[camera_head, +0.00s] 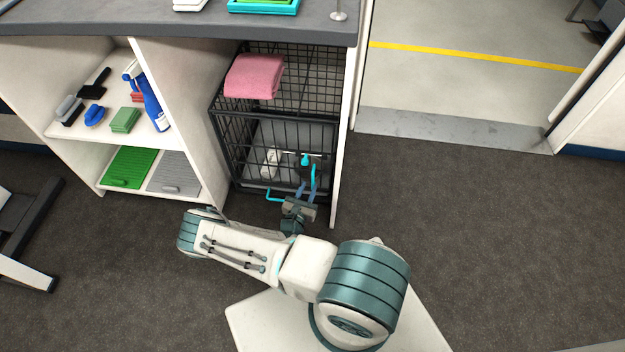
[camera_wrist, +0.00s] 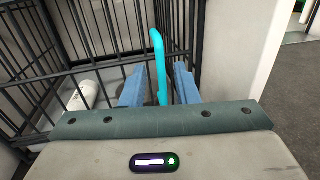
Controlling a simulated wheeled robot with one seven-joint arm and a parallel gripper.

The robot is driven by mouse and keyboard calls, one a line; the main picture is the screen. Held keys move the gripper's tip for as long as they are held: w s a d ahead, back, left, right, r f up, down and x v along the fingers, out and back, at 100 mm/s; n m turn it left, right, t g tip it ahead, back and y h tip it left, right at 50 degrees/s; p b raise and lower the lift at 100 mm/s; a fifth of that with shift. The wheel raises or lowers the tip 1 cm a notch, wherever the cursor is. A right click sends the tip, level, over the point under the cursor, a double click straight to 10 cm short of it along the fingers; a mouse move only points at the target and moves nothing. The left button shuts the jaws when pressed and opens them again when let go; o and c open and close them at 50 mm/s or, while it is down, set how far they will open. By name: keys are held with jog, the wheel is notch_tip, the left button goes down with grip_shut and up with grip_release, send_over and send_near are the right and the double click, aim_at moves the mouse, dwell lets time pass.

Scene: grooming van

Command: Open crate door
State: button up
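The black wire crate (camera_head: 273,130) stands inside the right bay of the counter unit. Its barred front door faces me and looks shut. A cyan handle (camera_wrist: 159,60) rises upright at the door's front; in the head view cyan parts show around my gripper (camera_head: 306,188). In the wrist view my gripper's two blue fingers stand apart, one on each side of the handle, with a gap on both sides. The gripper looks open, and I see no clear contact. The lower part of the handle is hidden behind the gripper body.
A pink folded towel (camera_head: 254,76) lies on top of the crate. A white bottle-like object (camera_head: 271,162) lies inside it. The white side panel (camera_head: 345,130) stands close to the right of the gripper. Shelves with brushes and a spray bottle (camera_head: 150,98) are left. Dark floor (camera_head: 470,230) is clear at right.

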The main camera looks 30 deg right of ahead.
aim_at(313, 178)
jog(key=b+x, duration=0.1)
jog(key=x, duration=0.4)
jog(key=shift+w+d, duration=0.3)
grip_shut()
